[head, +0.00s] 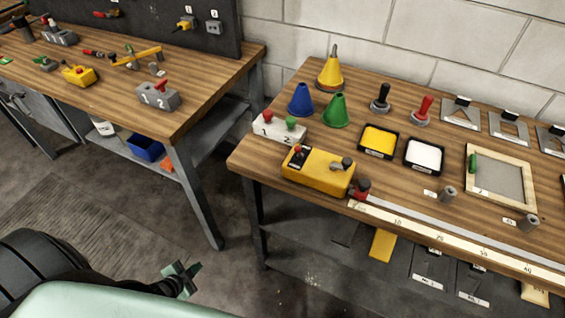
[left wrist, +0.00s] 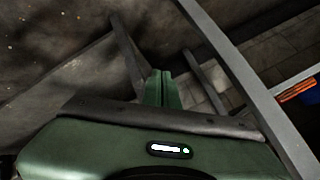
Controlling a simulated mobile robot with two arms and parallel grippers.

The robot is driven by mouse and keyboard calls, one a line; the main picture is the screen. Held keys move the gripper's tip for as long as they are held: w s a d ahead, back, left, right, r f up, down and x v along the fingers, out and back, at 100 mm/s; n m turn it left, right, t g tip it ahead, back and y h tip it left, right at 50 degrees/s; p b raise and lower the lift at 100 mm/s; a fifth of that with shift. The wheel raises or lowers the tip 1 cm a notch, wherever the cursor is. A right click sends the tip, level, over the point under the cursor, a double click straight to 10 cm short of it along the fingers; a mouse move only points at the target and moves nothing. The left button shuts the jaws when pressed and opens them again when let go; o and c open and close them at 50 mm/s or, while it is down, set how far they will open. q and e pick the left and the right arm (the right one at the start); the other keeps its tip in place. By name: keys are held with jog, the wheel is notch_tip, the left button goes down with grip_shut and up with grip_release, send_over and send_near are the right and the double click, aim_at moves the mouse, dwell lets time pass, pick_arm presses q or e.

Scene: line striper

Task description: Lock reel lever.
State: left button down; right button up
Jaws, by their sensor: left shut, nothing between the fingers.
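A yellow box (head: 318,172) lies near the front left corner of the right workbench. It looks like the reel. A small red-tipped lever (head: 298,152) stands on a black plate at its left end, and a dark-knobbed crank (head: 343,164) sits at its right. Which setting the lever is in cannot be made out. My left gripper (head: 181,277) is low over the floor, in front of the benches and well away from the box. Its green fingers are together and empty in the left wrist view (left wrist: 161,88). My right gripper is not in view.
A white block (head: 279,129) with red and green knobs sits behind the box. A red and dark piece (head: 361,188) and a long ruler (head: 460,238) lie to its right. The left workbench (head: 200,95) holds tools. Open floor (head: 110,190) lies before the benches.

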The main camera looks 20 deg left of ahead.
pick_arm(q)
jog(key=w+a+r+m+t+h+b, duration=0.2)
jog(key=w+a+r+m+t, duration=0.25)
jog(key=w+r, duration=0.65)
jog(key=w+d+r+m+t+h+b, duration=0.1)
jog(key=w+d+r+m+h, duration=0.1)
jog(key=r+m, duration=0.35)
jog(key=w+d+r+m+t+h+b, duration=0.1)
jog(key=w+d+r+m+h, duration=0.15)
jog(key=r, duration=0.55)
jog(key=s+d+r+m+g+h+b, duration=0.1)
jog(key=d+r+m+g+h, duration=0.1)
jog(key=d+r+m+h, duration=0.3)
jog(key=s+d+r+m+g+h+b, duration=0.2)
jog(key=d+r+m+h, duration=0.4)
jog(key=r, duration=0.6)
jog(key=shift+s+d+r+m+g, duration=0.2)
jog(key=shift+d+m+g, duration=0.4)
jog(key=shift+d, duration=0.45)
send_near(299, 152)
jog(key=d, duration=0.5)
jog(key=shift+w+d+r+p, duration=0.1)
jog(key=shift+w+p, duration=0.25)
jog(key=shift+w, duration=0.3)
jog(key=shift+w+d+r+p, duration=0.1)
jog(key=shift+w+p, duration=0.2)
jog(key=shift+w, duration=0.35)
